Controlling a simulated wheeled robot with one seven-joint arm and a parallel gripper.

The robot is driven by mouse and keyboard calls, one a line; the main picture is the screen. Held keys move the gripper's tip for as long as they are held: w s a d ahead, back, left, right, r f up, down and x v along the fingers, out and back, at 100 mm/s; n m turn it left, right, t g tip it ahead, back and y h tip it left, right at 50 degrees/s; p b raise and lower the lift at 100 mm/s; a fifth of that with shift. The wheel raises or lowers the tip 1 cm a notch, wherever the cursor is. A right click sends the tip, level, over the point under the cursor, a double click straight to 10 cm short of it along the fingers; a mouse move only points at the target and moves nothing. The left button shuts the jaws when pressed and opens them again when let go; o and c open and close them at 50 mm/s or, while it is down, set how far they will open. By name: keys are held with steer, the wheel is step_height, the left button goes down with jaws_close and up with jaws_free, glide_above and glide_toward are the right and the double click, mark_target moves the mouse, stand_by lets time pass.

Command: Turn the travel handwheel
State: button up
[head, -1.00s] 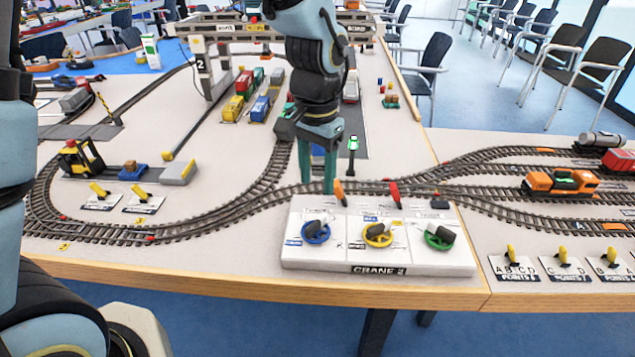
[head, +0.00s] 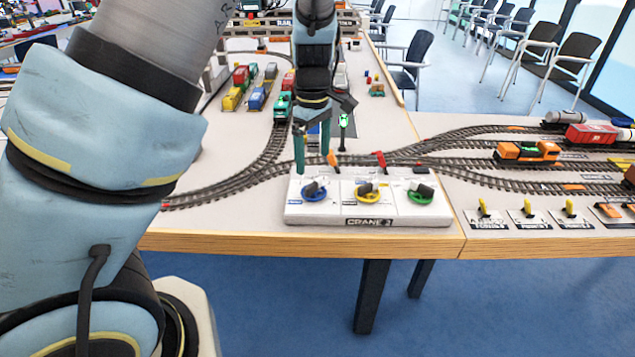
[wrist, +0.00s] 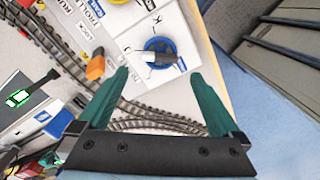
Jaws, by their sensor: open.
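The white crane control panel (head: 330,214), marked CRANE 2, carries three handwheels: a blue one (head: 314,195) at left, a yellow one (head: 368,197) in the middle and a green one (head: 420,197) at right. Each has a dark handle. I cannot read which label says travel. My gripper (head: 312,160) is open and empty above the panel's back left, behind the blue wheel. In the wrist view the blue wheel (wrist: 158,46) lies just beyond and between the open fingertips (wrist: 158,73), apart from them. The orange lever (wrist: 96,67) is left of the left finger.
An orange lever (head: 333,158) and a red lever (head: 380,159) stand at the panel's back edge. Track curves behind, with an orange locomotive (head: 528,152) at right. A green-lit signal (head: 343,121) stands close to my gripper. Yellow point levers (head: 527,208) are at right.

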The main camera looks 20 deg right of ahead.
mark_target(314, 183)
step_height(314, 183, down, 8)
steer(key=shift+r, duration=0.1)
stand_by(0.4)
steer(key=c, duration=1.2)
steer(key=shift+c, duration=0.2)
steer(key=shift+m, duration=0.4)
steer(key=m, duration=0.3)
steer(key=shift+w, duration=0.1)
steer(key=m+b, duration=0.1)
steer(key=m, duration=0.2)
steer(key=shift+m, duration=0.3)
steer(key=m+b, duration=0.1)
steer(key=m, duration=0.5)
steer(key=shift+m, duration=0.4)
